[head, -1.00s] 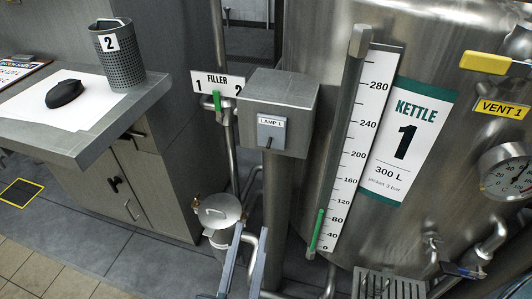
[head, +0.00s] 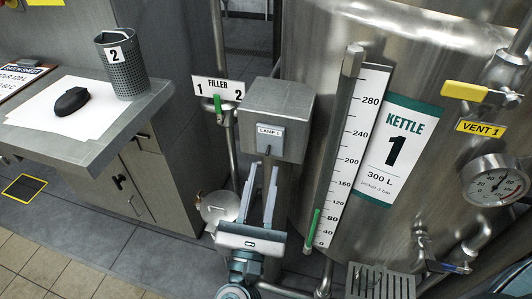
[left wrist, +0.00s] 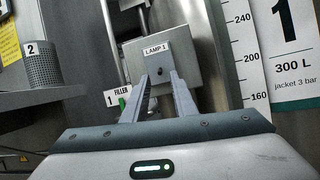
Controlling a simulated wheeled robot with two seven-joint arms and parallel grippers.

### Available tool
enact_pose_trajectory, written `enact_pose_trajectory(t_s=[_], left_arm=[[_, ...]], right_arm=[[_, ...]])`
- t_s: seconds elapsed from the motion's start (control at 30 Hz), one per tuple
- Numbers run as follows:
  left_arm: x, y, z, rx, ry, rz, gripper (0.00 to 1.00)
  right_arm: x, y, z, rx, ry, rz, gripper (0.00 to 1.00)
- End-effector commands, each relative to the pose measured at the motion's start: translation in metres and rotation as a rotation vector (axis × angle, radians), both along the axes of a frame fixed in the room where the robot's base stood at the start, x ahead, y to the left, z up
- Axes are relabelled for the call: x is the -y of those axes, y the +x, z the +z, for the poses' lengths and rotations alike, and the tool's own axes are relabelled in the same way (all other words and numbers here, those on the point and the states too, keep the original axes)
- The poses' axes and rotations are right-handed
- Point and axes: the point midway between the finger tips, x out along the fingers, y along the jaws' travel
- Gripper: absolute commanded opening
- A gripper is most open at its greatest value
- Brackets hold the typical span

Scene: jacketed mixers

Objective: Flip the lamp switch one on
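The lamp switch one is a light plate labelled LAMP 1 (head: 271,137) on the front of a grey metal box (head: 278,104). A small dark lever (head: 267,151) shows at the plate's lower edge and seems to point down. In the left wrist view, the fingertips (left wrist: 159,77) flank the lever. Contact cannot be told. My right gripper is not in view.
The kettle 1 tank (head: 430,60) with its level gauge (head: 355,150) and green pointer (head: 312,225) stands right of the box. The filler valve (head: 218,108) is to the left. A counter (head: 110,135) holds a mesh bin (head: 122,75) and a dark object (head: 70,101).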

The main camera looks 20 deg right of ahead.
Motion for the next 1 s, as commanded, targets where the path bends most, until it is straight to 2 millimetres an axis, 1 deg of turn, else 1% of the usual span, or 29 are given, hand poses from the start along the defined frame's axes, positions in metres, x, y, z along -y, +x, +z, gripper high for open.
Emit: enact_pose_trajectory(t_s=[0.03, 0.1, 0.3, 0.43, 0.7, 0.73, 0.77, 0.8, 0.83, 1.0], left_arm=[[0.004, 0.007, 0.006, 0.001, 0.0, 0.0, 0.25], [0.008, 0.015, 0.01, 0.002, 0.0, 0.0, 0.25], [0.017, 0.031, 0.015, 0.0, 0.001, 0.0, 0.25], [0.019, 0.034, 0.016, 0.0, 0.001, 0.0, 0.25], [0.019, 0.035, 0.016, 0.0, 0.0, 0.0, 0.25], [0.019, 0.035, 0.016, 0.0, 0.0, 0.0, 0.2], [0.019, 0.035, 0.016, 0.0, 0.0, 0.0, 0.13], [0.019, 0.035, 0.016, 0.0, 0.0, 0.0, 0.04], [0.019, 0.035, 0.016, 0.0, 0.0, 0.0, 0.0], [0.019, 0.034, 0.016, 0.0, 0.0, 0.0, 0.0]], right_arm=[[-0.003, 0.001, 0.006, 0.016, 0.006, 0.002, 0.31], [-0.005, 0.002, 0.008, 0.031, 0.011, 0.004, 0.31], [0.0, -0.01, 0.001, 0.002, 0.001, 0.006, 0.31], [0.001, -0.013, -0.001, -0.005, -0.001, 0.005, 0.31], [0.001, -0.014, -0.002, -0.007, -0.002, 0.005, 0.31], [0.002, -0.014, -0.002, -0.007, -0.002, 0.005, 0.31], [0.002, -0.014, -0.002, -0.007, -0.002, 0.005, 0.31], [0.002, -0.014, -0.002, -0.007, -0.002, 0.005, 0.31], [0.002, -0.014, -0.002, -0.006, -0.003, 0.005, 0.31], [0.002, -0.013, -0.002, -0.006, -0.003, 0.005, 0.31]])
